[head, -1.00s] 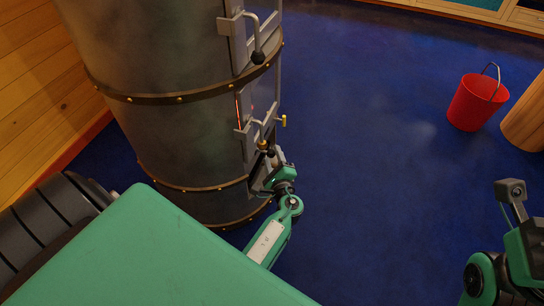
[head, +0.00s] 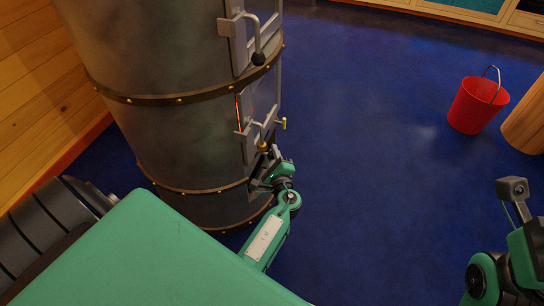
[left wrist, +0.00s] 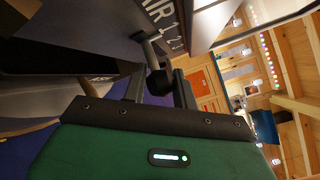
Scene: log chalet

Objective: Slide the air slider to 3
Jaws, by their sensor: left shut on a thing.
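The grey metal stove (head: 185,130) stands left of centre in the head view. My left gripper (head: 265,168) is at its lower front, below the latch handle (head: 262,137). In the left wrist view, the slider's black knob (left wrist: 159,82) on a metal stem sits between the fingers of my left gripper (left wrist: 160,90), which is shut on it. The label plate (left wrist: 170,18) beside it reads AIR with numbers, partly cut off. The slider's exact setting cannot be read. In the head view the gripper hides the knob.
An upper door handle (head: 258,45) sticks out above the gripper. A red bucket (head: 475,105) stands on the blue floor (head: 375,150) at the right, near a wooden post (head: 527,118). The floor between stove and bucket is clear.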

